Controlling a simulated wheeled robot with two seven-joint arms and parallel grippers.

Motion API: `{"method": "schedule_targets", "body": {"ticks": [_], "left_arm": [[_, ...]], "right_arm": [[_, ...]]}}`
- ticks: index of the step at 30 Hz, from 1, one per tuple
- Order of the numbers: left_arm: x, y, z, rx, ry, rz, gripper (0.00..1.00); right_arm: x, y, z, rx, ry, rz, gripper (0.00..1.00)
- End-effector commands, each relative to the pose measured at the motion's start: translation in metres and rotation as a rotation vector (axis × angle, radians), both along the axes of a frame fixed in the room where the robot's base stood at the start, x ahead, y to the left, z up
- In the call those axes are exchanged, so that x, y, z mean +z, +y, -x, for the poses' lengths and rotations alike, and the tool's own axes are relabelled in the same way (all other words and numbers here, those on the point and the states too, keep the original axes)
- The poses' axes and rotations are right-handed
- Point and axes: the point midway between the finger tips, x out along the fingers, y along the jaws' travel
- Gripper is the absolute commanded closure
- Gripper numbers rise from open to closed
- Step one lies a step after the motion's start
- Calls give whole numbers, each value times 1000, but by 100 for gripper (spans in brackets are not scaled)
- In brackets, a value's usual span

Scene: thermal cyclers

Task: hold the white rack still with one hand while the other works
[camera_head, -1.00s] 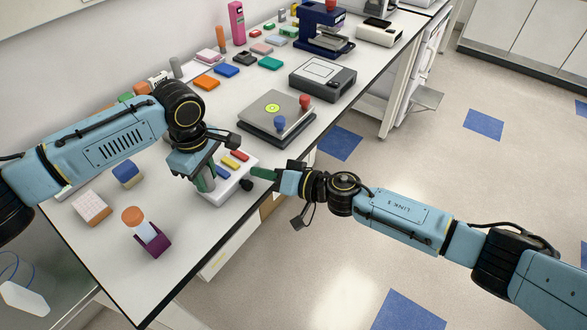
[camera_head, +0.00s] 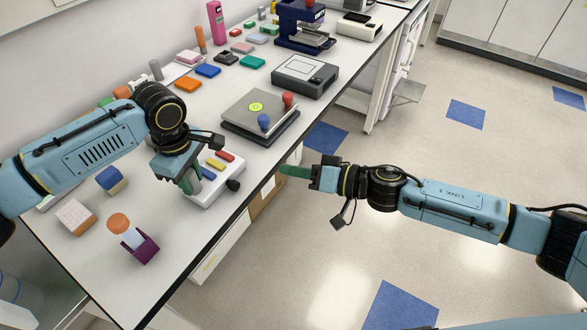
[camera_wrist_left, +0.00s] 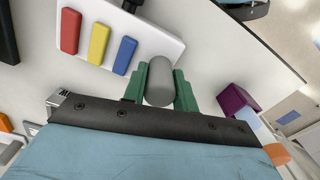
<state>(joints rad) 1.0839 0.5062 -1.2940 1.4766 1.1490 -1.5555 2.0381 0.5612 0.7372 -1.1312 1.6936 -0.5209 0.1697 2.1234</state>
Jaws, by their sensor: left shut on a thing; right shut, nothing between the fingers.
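The white rack (camera_head: 205,192) lies on the bench near its right edge. It carries a red bar (camera_head: 225,155), a yellow bar (camera_head: 215,164) and a blue bar (camera_head: 207,173), and a black knob (camera_head: 233,185) sits at its right end. My left gripper (camera_head: 192,185) reaches down over its near left part. In the left wrist view its green fingers are shut on a grey cylinder (camera_wrist_left: 159,82) at the rack's edge; whether it is fixed to the rack is unclear. My right gripper (camera_head: 284,170) is shut and empty, beyond the bench edge, apart from the rack.
A purple holder with an orange-capped tube (camera_head: 140,250) stands near the front. A pinkish box (camera_head: 76,217) and a blue-and-tan block (camera_head: 111,181) lie to the left. A flat plate device (camera_head: 260,112) stands behind the rack. Open floor lies right of the bench.

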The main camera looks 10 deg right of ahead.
Motion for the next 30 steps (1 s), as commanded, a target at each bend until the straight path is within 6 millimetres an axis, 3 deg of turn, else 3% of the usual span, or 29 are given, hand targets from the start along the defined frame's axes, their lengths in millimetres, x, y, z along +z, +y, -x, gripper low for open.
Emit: {"method": "schedule_targets", "body": {"ticks": [4,5,10,20,23,30], "left_arm": [[0,0,0,0,-1,0,100],[0,0,0,0,-1,0,68],[0,0,0,0,-1,0,47],[4,0,0,0,-1,0,47],[15,0,-1,0,-2,1,47],[65,0,-1,-1,-4,2,47]], "right_arm": [[0,0,0,0,0,0,100],[0,0,0,0,0,0,100],[0,0,0,0,0,0,100],[0,0,0,0,0,0,100],[0,0,0,0,0,0,100],[0,0,0,0,0,0,100]]}}
